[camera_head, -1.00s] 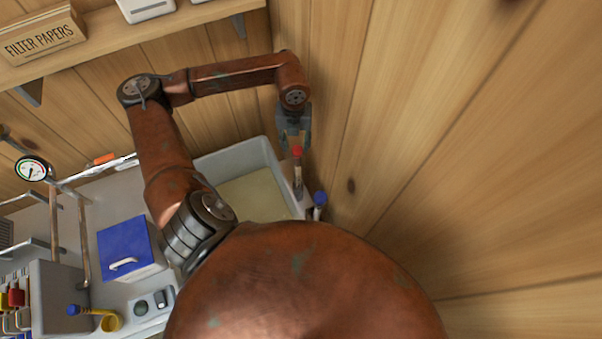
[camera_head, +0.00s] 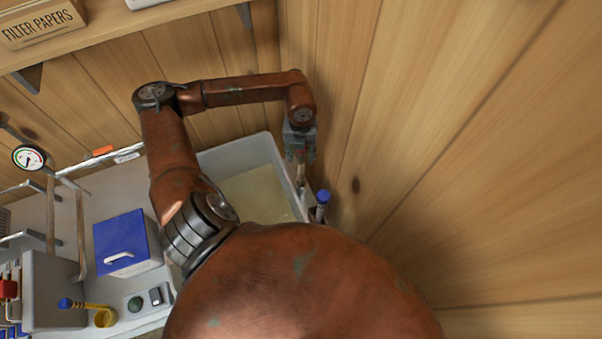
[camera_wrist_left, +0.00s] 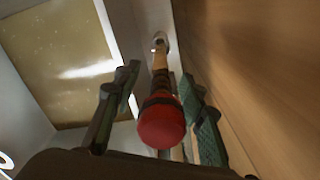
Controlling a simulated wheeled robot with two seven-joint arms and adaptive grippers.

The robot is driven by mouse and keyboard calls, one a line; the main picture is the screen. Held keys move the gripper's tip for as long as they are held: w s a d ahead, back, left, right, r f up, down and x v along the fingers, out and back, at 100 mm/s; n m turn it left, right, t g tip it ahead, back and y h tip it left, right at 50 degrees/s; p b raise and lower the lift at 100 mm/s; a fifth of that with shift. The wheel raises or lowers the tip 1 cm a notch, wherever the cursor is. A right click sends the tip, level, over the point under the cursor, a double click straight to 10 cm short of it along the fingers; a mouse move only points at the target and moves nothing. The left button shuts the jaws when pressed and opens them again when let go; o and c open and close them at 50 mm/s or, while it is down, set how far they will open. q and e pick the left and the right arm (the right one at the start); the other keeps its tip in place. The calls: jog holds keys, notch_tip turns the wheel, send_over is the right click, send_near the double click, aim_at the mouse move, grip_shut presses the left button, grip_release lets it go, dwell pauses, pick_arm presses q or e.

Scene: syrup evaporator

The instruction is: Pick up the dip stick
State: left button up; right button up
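A slim upright stick (camera_head: 300,174) with a red cap stands at the right end of the grey pan, near the wooden wall. I take it for the dip stick. Its cap is hidden by the gripper in the head view, but in the left wrist view the red cap (camera_wrist_left: 161,124) shows large, with a dark band and a pale wooden shaft beyond. My left gripper (camera_head: 300,156) is above the stick, pointing down. In the wrist view its fingers (camera_wrist_left: 158,108) are apart, one on each side of the stick, with gaps visible. My right gripper is not in view.
A blue-capped stick (camera_head: 322,197) stands close to the right. The grey pan (camera_head: 236,153) holds pale liquid. The wooden wall (camera_head: 420,140) is close on the right. A blue-lidded box (camera_head: 121,242), a yellow cup (camera_head: 105,318) and a gauge (camera_head: 29,158) are at left.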

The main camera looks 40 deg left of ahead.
aim_at(301, 174)
pick_arm(q)
jog(key=shift+f, duration=1.5)
jog(key=shift+c, duration=0.2)
grip_shut()
